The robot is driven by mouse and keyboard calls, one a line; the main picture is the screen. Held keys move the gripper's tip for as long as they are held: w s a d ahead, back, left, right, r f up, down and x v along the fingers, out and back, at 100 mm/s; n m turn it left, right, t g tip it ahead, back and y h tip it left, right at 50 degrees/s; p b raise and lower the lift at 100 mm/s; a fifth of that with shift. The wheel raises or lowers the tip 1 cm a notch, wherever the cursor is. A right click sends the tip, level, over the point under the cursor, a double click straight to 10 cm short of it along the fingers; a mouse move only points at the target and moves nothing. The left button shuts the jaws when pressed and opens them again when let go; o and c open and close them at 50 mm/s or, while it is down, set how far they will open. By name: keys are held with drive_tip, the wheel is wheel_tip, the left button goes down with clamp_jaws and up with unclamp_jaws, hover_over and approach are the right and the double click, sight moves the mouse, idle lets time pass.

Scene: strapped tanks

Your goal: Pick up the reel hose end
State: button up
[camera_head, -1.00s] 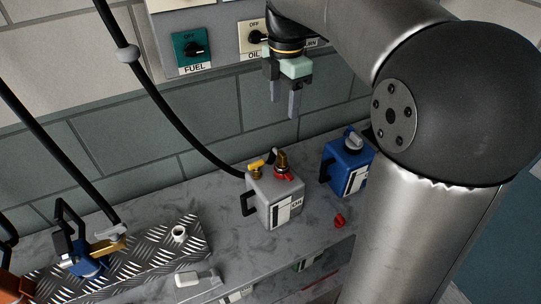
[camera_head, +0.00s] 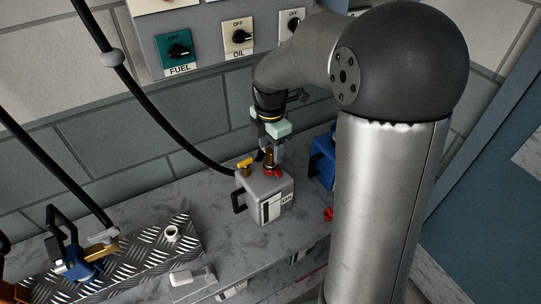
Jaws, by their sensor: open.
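A brass fitting with a red lever (camera_head: 269,158) stands upright on top of a grey tank (camera_head: 265,205) with a white label. A black hose (camera_head: 165,120) comes down from the upper left and passes behind this tank. Its last stretch is hidden, but it appears to lead to the brass fitting. My gripper (camera_head: 271,154) points down just over the tank top, with its open fingers at the fitting. The fingers overlap the fitting in this view, so I cannot tell whether they touch it.
A yellow cap or valve (camera_head: 245,165) sits beside the fitting. A blue tank (camera_head: 322,160) stands close on the right, partly behind my arm. A small red piece (camera_head: 328,214) lies on the grey counter (camera_head: 225,255). A second hose (camera_head: 55,165) reaches a tread-plate (camera_head: 135,260) at left.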

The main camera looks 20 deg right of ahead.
drive_tip(key=shift+f, duration=0.95)
drive_tip(key=c, duration=1.1)
drive_tip(key=shift+r, duration=0.15)
